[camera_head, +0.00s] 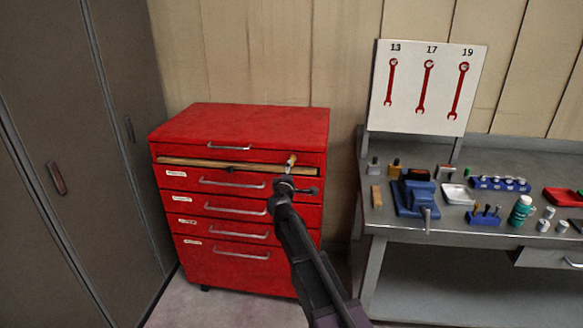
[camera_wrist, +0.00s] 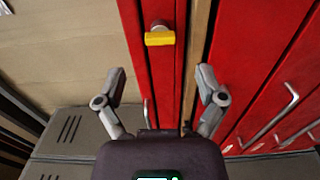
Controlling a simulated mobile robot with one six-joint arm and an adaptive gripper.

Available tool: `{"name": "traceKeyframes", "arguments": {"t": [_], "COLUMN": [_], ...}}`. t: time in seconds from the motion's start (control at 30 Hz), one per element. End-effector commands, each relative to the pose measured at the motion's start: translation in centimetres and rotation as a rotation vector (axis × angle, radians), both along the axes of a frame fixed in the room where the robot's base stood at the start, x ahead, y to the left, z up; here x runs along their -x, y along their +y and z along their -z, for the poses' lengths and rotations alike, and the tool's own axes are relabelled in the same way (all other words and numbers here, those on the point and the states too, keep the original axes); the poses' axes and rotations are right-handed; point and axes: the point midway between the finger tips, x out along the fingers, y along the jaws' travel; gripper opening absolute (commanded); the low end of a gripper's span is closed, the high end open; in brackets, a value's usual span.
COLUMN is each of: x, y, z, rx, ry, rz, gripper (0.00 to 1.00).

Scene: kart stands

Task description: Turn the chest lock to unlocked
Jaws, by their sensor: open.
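The red tool chest (camera_head: 238,118) stands against the wall. Its lock (camera_head: 291,160) has a small yellow knob and sits near the upper right of the chest's front. In the wrist view the yellow lock knob (camera_wrist: 160,39) shows as a short bar lying level in the picture, on a red panel. My gripper (camera_head: 294,182) is just in front of the chest, below the lock in the head view. In the wrist view my gripper (camera_wrist: 161,72) has its two fingers spread wide and empty, with the knob beyond them and apart from them. My gripper hides part of the drawer fronts.
A tan strip (camera_head: 220,165) runs across the chest front below the top drawer. Several drawer handles (camera_head: 237,209) stick out below. A grey workbench (camera_head: 375,215) with a blue vise (camera_head: 416,195) stands right. Grey cabinets (camera_head: 50,130) stand left.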

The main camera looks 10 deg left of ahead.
Motion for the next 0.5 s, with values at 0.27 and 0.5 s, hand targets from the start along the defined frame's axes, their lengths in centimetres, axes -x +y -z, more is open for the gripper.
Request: {"name": "traceKeyframes", "arguments": {"t": [0.27, 0.5], "x": [3.5, 4.0], "y": [0.0, 0.1], "z": [0.0, 0.0], "rx": [0.000, 0.000], "ry": [0.000, 0.000], "rz": [0.000, 0.001], "gripper": [0.89, 0.89]}}
